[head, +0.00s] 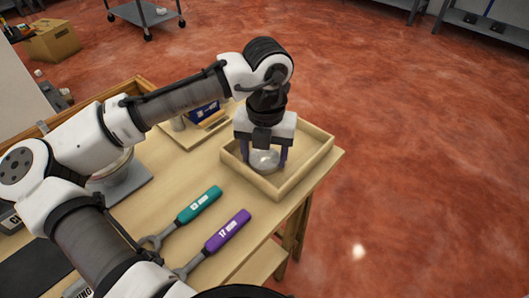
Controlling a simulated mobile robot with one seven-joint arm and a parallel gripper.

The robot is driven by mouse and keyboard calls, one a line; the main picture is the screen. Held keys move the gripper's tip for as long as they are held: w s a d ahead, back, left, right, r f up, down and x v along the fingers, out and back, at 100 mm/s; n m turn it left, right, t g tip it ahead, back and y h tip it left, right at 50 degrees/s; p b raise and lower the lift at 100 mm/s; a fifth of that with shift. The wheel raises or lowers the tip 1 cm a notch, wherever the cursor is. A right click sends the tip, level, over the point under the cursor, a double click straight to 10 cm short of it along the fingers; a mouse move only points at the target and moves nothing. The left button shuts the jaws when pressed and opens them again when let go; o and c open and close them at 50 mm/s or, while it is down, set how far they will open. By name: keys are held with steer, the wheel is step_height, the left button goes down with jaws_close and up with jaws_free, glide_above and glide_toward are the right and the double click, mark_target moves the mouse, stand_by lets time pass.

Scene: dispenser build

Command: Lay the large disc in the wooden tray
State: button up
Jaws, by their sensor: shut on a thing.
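The wooden tray (313,160) is a shallow, open, light wood box near the right corner of the table. My gripper (265,163) points down inside the tray's outline, toward its left part. It is shut on a pale, shiny round disc (264,159), which shows between the two dark fingers. The disc is low in the tray. I cannot tell whether it touches the tray floor. The gripper body hides part of the disc and the tray's back left corner.
A teal-handled wrench (199,205) and a purple-handled wrench (227,231) lie on the wooden table (165,195) in front of the tray. A grey scale-like device (122,183) stands at left, partly behind my arm. A blue box (203,113) is behind. The tray's right part is empty.

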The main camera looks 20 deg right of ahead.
mark_target(266, 158)
steer(key=o, duration=1.3)
steer(key=shift+f, duration=0.1)
steer(key=shift+o, duration=0.2)
step_height(266, 158, up, 12)
steer(key=p, duration=0.2)
steer(key=shift+d+r, duration=0.15)
steer(key=shift+r, duration=0.05)
